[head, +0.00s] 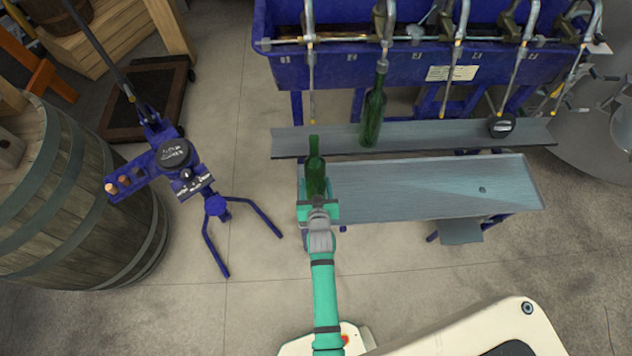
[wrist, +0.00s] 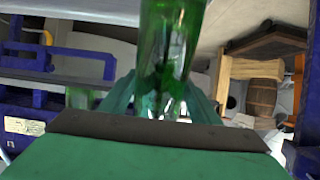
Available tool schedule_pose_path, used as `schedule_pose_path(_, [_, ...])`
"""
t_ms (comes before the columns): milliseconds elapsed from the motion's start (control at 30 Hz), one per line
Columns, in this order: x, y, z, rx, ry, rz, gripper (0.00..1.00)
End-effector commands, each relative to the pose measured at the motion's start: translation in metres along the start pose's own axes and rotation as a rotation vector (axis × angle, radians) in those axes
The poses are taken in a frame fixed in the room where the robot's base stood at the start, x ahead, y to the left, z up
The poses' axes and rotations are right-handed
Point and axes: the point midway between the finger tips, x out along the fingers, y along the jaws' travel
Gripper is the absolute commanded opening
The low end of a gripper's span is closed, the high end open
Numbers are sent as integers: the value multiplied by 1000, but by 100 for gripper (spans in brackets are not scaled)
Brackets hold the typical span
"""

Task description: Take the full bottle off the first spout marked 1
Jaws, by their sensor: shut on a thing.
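My gripper (head: 318,208) is shut on a green bottle (head: 315,172), which stands upright between its fingers near the left end of the front grey tray. The bottle fills the middle of the wrist view (wrist: 170,50). It is apart from the spouts, in front of the first spout (head: 311,70) at the far left of the blue filling machine (head: 400,70). A second green bottle (head: 373,118) stands on the rear shelf (head: 440,133) under the second spout. I cannot tell the fill level of the held bottle.
The front tray (head: 430,190) is otherwise bare. A blue corking stand (head: 175,155) on splayed legs and a wooden barrel (head: 75,190) stand at the left. A round black object (head: 501,126) sits on the shelf's right. Floor between stand and tray is clear.

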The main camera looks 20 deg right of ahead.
Motion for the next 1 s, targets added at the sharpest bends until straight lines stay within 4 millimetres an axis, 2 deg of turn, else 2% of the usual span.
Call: schedule_pose_path(1000, [-43,2,3,1,8,2,0])
